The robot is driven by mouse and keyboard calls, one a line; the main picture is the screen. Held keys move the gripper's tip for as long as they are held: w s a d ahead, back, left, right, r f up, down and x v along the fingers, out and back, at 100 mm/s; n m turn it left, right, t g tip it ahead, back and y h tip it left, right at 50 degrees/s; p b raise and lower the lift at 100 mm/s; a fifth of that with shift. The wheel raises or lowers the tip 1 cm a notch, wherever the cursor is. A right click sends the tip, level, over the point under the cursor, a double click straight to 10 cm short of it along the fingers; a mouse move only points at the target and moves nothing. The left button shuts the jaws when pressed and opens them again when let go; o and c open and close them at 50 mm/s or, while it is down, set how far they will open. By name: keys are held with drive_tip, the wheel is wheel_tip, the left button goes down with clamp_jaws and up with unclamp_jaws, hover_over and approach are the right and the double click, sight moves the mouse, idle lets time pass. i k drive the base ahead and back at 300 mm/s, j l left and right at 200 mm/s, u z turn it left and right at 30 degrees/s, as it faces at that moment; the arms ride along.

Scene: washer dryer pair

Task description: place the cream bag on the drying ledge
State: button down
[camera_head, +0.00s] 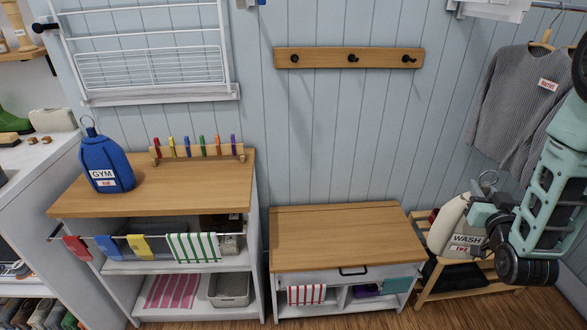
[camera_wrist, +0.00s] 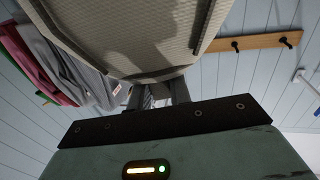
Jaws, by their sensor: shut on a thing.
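The cream bag (camera_head: 452,226), labelled WASH with a metal ring on top, is at the right of the head view. My gripper (camera_head: 485,218) is shut on its right side. The bag appears slightly tilted, in front of a low wooden rack; whether it touches the rack is unclear. In the wrist view the bag (camera_wrist: 130,35) fills the top middle, with my gripper's fingers (camera_wrist: 160,93) against its lower end. A white wire drying rack (camera_head: 150,68) with a narrow white bottom ledge (camera_head: 160,97) hangs on the wall at upper left. No surface is labelled as the drying ledge.
A blue GYM bag (camera_head: 104,163) and a peg rail (camera_head: 199,150) occupy the left cabinet top (camera_head: 150,195). The low bench top (camera_head: 345,235) is clear. The slatted rack (camera_head: 465,280) stands at right, below a hanging grey sweater (camera_head: 515,105). A hook rail (camera_head: 348,58) is empty.

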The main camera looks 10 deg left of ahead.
sight(196, 185)
drive_tip(key=u, duration=1.2)
drive_tip(key=l+u, duration=0.4)
drive_tip(key=i+l+u, duration=0.1)
drive_tip(key=u, duration=0.3)
drive_tip(key=k+l, duration=0.05)
drive_tip(key=l, duration=0.05)
